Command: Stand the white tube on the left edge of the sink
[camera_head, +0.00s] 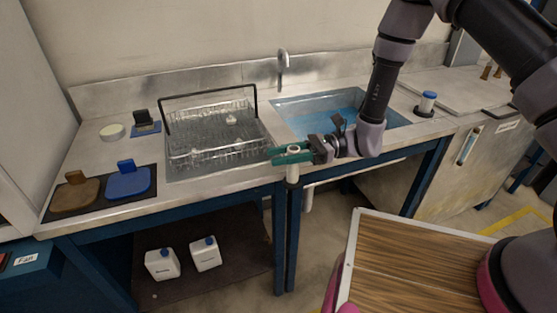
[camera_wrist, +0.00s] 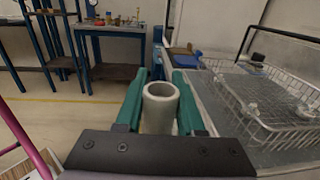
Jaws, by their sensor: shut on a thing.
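The white tube (camera_wrist: 160,105) is upright between the green fingers of my gripper (camera_wrist: 160,88) in the wrist view, its open top facing up. In the head view my gripper (camera_head: 292,155) is shut on the tube (camera_head: 293,172), which hangs at the front edge of the counter, between the wire basket and the sink. The sink (camera_head: 300,112) is a steel basin with blue water, behind and right of my gripper. My arm covers part of its front and right side. I cannot tell whether the tube touches the counter edge.
A wire basket (camera_head: 195,157) with a raised dark handle stands left of the sink. A faucet (camera_head: 282,62) rises behind the sink. A blue-capped jar (camera_head: 427,103) stands right of it.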

